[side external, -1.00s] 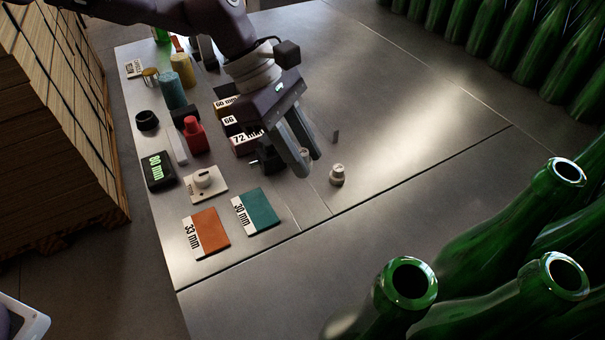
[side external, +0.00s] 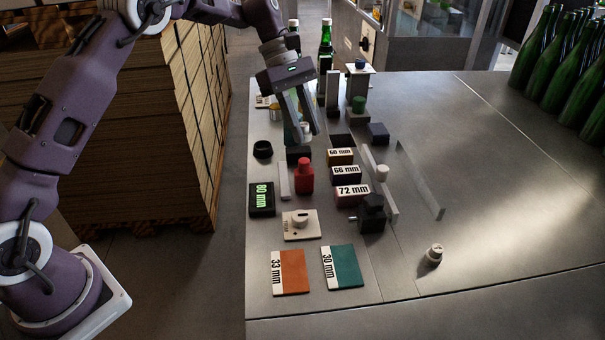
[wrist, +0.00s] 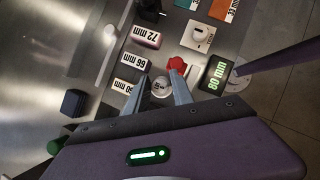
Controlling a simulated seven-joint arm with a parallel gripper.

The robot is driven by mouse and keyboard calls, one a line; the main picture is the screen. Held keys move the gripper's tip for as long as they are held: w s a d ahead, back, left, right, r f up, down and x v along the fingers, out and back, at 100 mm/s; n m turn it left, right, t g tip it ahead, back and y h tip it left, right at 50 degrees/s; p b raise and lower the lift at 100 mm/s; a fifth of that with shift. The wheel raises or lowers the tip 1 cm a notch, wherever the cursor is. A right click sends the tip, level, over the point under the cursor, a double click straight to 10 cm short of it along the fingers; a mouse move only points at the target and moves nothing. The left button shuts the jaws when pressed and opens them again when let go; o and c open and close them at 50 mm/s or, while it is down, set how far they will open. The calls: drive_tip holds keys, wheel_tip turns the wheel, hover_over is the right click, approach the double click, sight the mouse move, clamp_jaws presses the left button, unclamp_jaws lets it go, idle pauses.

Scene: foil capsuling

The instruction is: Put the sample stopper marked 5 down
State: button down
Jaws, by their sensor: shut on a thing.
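My gripper (side external: 306,139) is shut on a small pale stopper (side external: 306,130), held between the fingertips near the dark block behind the red bottle-shaped piece. The stopper also shows end-on between the fingers in the wrist view (wrist: 160,87); its mark is too small to read. I cannot tell whether it touches anything below. A second pale stopper (side external: 434,254) stands alone on the bare metal at the front right. A small white cylinder (side external: 382,173) stands by the upright strip, right of the labelled blocks.
Close to my gripper are the red piece (side external: 304,176), the dark block (side external: 298,154) and the 60 mm block (side external: 341,156). The 80 mm display (side external: 262,198) lies front left. Green bottles (side external: 325,50) stand behind. The table's right side is largely clear.

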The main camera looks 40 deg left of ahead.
drive_tip(key=f, duration=1)
drive_tip(key=shift+a, duration=0.25)
drive_tip(key=c, duration=1.4)
unclamp_jaws()
drive_tip(key=shift+f, duration=0.1)
drive_tip(key=v, duration=1.2)
